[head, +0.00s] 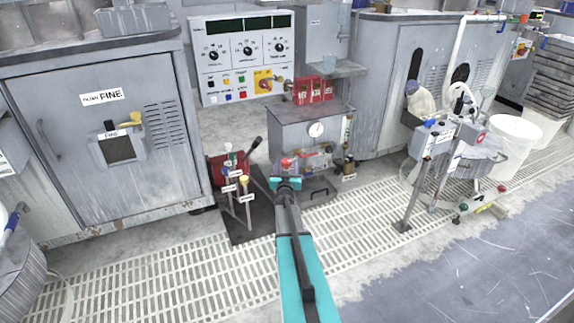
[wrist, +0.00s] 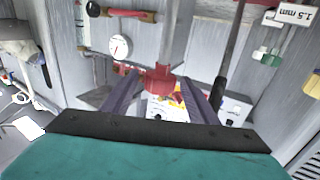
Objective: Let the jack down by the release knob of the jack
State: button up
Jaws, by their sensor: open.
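My gripper (head: 287,183) is open, reaching toward the grey cabinet with the gauge. In the wrist view its two dark fingers (wrist: 162,84) stand left and right of a red lobed knob (wrist: 158,77) on a grey rod. This looks like the release knob; whether the fingers touch it I cannot tell. In the head view a red knob (head: 288,163) shows just beyond the gripper tip; its rod is hidden behind the gripper. The red jack body (head: 216,172) stands left of my gripper, on a dark mat, with a black-gripped lever (head: 255,143). The rod's join to the jack is not visible.
Labelled rods (head: 246,198) with coloured tops stand just left of my gripper. A labelled post (head: 413,190) stands to the right. Floor grating (head: 150,270) in front is mostly clear.

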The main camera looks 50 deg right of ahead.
jog(key=shift+x, duration=0.85)
jog(key=c, duration=1)
jog(key=shift+c, duration=0.2)
